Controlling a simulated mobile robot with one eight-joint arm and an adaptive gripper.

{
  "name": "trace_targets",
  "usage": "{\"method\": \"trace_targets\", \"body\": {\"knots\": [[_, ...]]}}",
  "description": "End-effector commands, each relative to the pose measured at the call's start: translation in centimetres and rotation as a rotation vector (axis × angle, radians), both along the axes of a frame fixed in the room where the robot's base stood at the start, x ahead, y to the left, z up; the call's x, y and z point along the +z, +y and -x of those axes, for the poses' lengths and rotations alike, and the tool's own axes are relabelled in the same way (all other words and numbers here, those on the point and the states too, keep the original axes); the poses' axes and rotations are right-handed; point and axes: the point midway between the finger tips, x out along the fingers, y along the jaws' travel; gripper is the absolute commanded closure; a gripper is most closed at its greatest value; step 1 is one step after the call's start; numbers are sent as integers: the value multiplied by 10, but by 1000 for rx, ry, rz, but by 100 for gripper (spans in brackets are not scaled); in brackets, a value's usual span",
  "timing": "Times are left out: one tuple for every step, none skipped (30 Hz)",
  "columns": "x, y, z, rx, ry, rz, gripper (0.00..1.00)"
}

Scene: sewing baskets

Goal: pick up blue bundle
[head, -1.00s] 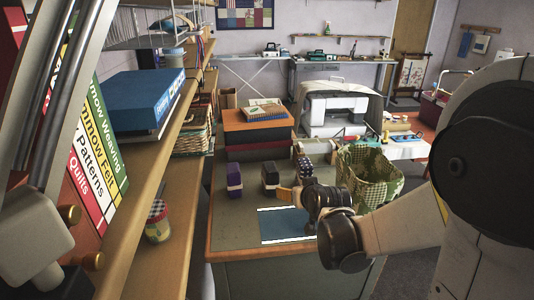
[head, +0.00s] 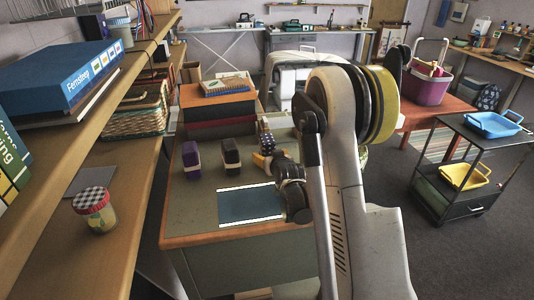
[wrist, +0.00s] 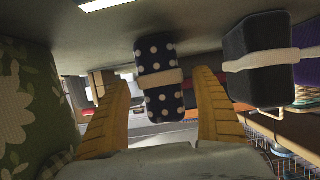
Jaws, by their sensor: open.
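The blue bundle, dark navy with white dots and a cream band, stands on the work table in the head view (head: 266,141). It also shows in the wrist view (wrist: 159,72). My gripper (head: 262,161) is open at the near side of this bundle. In the wrist view its two yellow fingers (wrist: 161,80) lie to the left and right of the bundle, with gaps on both sides. I cannot tell how far the fingertips reach along it. The bundle's lower part is partly hidden by my gripper in the head view.
A black bundle (head: 231,154) and a purple bundle (head: 191,160) stand to the left on the table. A blue mat with white edges (head: 248,205) lies in front. Orange and dark boxes (head: 218,98) stand behind. A green leaf-patterned basket (wrist: 30,105) is close by in the wrist view.

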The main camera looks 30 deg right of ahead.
Motion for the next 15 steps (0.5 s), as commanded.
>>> {"method": "trace_targets", "body": {"knots": [[-4,-1,-9,1,0,0,24],[-5,-2,-14,1,0,-1,24],[-6,-3,-20,1,0,-1,24],[-8,-5,-24,1,0,-1,24],[-10,-6,-28,1,0,-1,24],[-11,-7,-32,1,0,-1,24],[-12,-7,-34,1,0,-1,24],[-12,-8,-36,0,0,-1,24],[-12,-8,-37,0,0,-1,24],[-12,-8,-37,0,0,-1,24],[-12,-8,-38,0,0,-1,24],[-11,-8,-38,0,0,-1,24],[-11,-8,-37,0,0,-1,24],[-11,-8,-37,0,0,-1,24],[-11,-8,-37,0,0,-1,24]]}}
